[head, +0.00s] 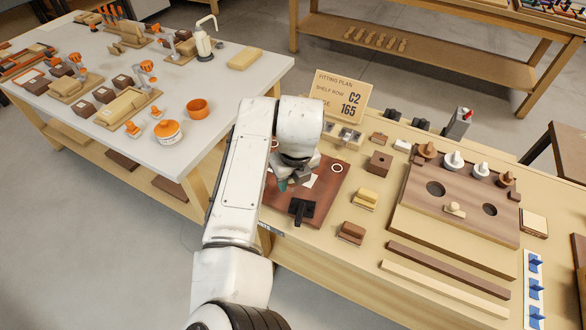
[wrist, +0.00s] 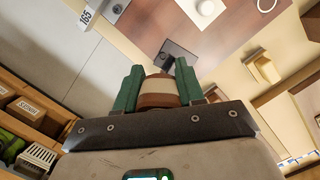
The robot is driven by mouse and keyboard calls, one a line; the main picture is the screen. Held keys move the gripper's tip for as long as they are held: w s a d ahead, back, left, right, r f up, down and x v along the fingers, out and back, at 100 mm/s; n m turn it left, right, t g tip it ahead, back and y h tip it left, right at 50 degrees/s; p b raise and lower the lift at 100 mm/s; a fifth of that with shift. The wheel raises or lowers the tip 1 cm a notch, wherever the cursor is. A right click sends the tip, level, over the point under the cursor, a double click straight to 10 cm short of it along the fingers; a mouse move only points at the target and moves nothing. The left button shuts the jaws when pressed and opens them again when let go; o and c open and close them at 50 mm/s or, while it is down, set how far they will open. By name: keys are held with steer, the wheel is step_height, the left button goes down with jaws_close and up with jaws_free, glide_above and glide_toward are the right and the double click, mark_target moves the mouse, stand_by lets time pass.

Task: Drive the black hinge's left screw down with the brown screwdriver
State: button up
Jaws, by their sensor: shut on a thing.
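My gripper (wrist: 158,88) is shut on the brown screwdriver (wrist: 158,98), whose brown and white banded handle shows between the green fingers in the wrist view. In the head view my gripper (head: 288,180) is over the brown board (head: 328,190), and the screwdriver is not clear there. The black hinge (head: 301,208) lies on the board, just below and right of my gripper in the picture. In the wrist view the dark hinge (wrist: 180,57) shows just beyond the fingertips. The screwdriver's tip and the hinge's left screw cannot be made out.
A fitting plan card (head: 341,95) stands behind the board. Small wooden blocks (head: 366,199) lie to its right. Further right is a large wooden panel (head: 460,205) with round holes and several knobs behind it. A white table (head: 225,85) with orange items stands at left.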

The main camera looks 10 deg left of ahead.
steer(key=shift+f+b, duration=1.8)
steer(key=shift+f, duration=0.45)
steer(key=shift+f+b, duration=0.35)
steer(key=shift+f, duration=0.45)
steer(key=shift+f, duration=0.35)
stand_by(0.3)
